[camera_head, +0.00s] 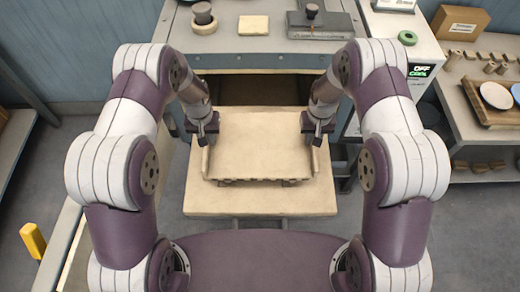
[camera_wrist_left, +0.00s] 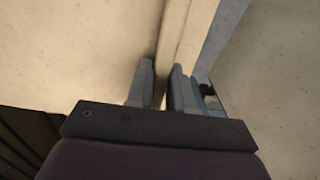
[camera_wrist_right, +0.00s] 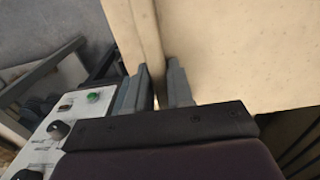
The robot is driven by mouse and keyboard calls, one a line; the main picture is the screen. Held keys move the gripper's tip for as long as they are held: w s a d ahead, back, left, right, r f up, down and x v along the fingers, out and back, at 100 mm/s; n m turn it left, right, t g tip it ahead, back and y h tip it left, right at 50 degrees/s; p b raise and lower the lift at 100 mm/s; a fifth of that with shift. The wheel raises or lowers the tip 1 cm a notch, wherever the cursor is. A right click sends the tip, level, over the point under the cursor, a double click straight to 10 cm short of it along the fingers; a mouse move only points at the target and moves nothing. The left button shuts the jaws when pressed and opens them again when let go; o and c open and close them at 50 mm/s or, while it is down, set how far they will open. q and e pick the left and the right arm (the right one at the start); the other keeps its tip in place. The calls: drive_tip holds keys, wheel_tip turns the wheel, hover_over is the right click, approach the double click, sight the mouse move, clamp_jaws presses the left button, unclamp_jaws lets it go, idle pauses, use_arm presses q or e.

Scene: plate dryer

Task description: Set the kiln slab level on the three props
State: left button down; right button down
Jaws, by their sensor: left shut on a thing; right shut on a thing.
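The cream kiln slab (camera_head: 260,140) has raised strips along its left and right sides. My left gripper (camera_head: 208,136) is shut on the left strip, which stands between its fingers in the left wrist view (camera_wrist_left: 160,85). My right gripper (camera_head: 313,135) is shut on the right strip, also between the fingers in the right wrist view (camera_wrist_right: 160,85). The slab is over a wider cream board (camera_head: 260,205); its front edge has a ragged dark underside. The three props are not clearly visible beneath it. I cannot tell whether the slab is level or touching anything below.
A dark opening (camera_head: 262,90) in the grey cabinet (camera_head: 270,62) lies just behind the slab. A control box (camera_head: 419,72) with a green display stands to the right. A side bench holds plates (camera_head: 496,95) and small cylinders. A yellow object (camera_head: 33,240) is at lower left.

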use_arm(q)
drive_tip(key=c, duration=1)
unclamp_jaws()
drive_tip(key=shift+f, duration=0.2)
use_arm(e)
drive_tip(key=c, duration=1)
unclamp_jaws()
drive_tip(key=shift+f, duration=0.2)
use_arm(q)
drive_tip(key=shift+r, duration=0.15)
use_arm(e)
drive_tip(key=shift+r, duration=0.4)
use_arm(q)
wheel_tip(320, 180, up, 12)
use_arm(e)
wheel_tip(320, 180, up, 11)
drive_tip(key=shift+r, duration=0.2)
drive_tip(key=shift+s, duration=0.1)
